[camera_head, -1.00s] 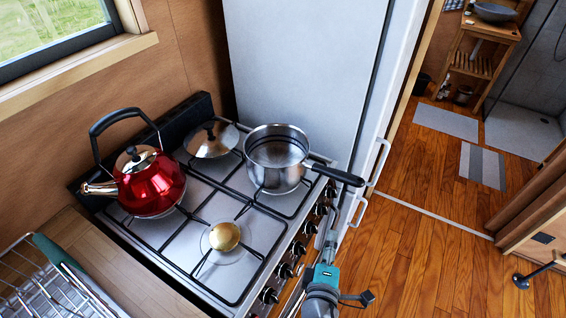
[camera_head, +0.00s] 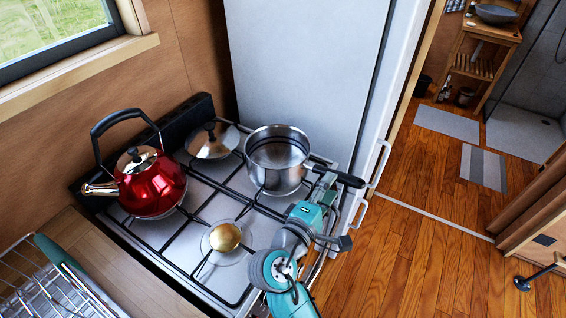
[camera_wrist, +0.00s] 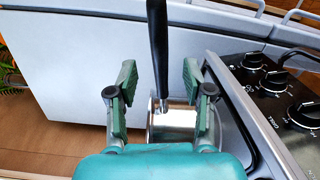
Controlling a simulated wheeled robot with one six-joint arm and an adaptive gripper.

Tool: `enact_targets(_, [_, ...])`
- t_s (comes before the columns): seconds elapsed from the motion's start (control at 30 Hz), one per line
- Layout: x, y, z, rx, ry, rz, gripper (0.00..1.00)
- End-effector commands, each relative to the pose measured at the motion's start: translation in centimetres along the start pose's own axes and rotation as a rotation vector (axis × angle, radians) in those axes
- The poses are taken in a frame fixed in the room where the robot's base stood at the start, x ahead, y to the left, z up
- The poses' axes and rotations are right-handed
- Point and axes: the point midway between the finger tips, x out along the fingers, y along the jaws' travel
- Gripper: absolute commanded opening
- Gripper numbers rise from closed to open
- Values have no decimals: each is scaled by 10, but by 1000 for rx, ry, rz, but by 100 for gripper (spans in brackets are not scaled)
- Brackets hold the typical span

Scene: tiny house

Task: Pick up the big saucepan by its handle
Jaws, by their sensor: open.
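My gripper (camera_head: 325,182) is at the handle's near side in the head view. In the wrist view the handle (camera_wrist: 157,45) runs up between the two open green fingers of my gripper (camera_wrist: 158,82), with a gap on both sides. The steel pot wall (camera_wrist: 172,122) shows beyond, partly hidden by my gripper. No finger visibly touches the handle.
A red kettle (camera_head: 150,182) and a lid (camera_head: 213,141) stand on the stove (camera_head: 172,238). The white fridge (camera_head: 300,65) rises close behind the saucepan. Stove knobs (camera_wrist: 272,80) lie right of my gripper in the wrist view. A dish rack (camera_head: 45,285) is at lower left.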

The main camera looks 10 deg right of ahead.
Motion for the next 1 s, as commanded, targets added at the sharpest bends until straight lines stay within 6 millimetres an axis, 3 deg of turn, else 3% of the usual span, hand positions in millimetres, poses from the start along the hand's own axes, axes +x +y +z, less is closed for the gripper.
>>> enact_targets(0.17, [12,0,1,0,-1,1,51])
enact_targets(0.43, [48,0,1,1,-1,0,51])
enact_targets(0.77, [55,0,0,1,1,0,51])
enact_targets(0.97, [54,0,0,1,1,0,3])
enact_targets(1.0, [54,0,0,1,1,0,0])
